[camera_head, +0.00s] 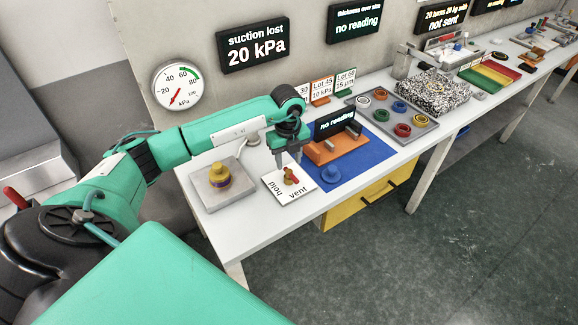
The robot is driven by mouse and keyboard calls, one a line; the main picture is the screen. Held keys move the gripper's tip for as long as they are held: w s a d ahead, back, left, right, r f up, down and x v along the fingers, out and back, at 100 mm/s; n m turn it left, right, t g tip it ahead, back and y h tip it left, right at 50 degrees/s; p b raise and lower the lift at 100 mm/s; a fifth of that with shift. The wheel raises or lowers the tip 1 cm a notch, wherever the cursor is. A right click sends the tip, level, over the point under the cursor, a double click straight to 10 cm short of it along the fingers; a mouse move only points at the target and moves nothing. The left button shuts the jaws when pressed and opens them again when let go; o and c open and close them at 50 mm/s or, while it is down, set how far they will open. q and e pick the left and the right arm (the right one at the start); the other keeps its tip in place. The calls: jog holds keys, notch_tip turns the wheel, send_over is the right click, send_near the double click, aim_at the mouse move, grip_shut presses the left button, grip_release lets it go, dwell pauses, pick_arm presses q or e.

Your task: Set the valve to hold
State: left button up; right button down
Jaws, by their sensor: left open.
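The valve (291,180) is a small red and brass fitting on a white plate (273,174) near the front edge of the table. The plate reads "hold" at its left and "vent" at its front right. The valve is small and partly covered by my gripper, so I cannot tell surely which word its handle points to. My left gripper (289,162) points down just above the valve, with its fingers open. I cannot tell whether a finger touches the handle. My right gripper is not in view.
A wall gauge (176,86) hangs behind; a screen (253,45) reads "suction lost 20 kPa".

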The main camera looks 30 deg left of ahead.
aim_at(289, 172)
pick_arm(q)
jog(key=shift+f, duration=2.25)
jog(key=shift+c, duration=0.2)
grip_shut()
